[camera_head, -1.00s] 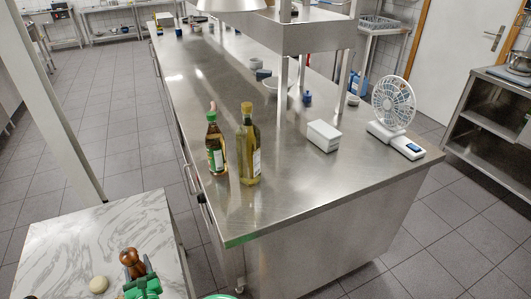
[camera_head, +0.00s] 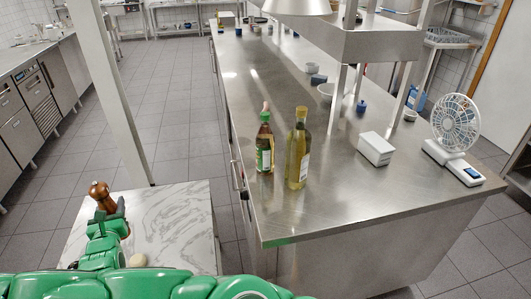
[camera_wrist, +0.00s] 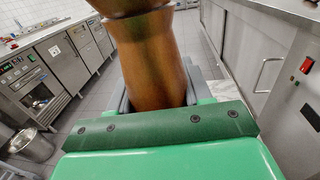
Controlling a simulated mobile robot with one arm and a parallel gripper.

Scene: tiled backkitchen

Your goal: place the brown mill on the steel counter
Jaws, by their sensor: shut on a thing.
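The brown mill (camera_head: 101,194) is in my gripper (camera_head: 106,212) above the far left part of the white marble table in the head view. In the wrist view the mill (camera_wrist: 154,62) stands roughly upright between the jaws, which are shut on its body. Its top is cut off by the frame there. The steel counter (camera_head: 350,203) runs to the right of the marble table, across a gap of floor. Its front left corner is bare.
On the counter stand a green-capped bottle (camera_head: 265,145), an oil bottle (camera_head: 298,152), a white box (camera_head: 376,149) and a white fan (camera_head: 455,125). A shelf (camera_head: 375,42) rises over its middle.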

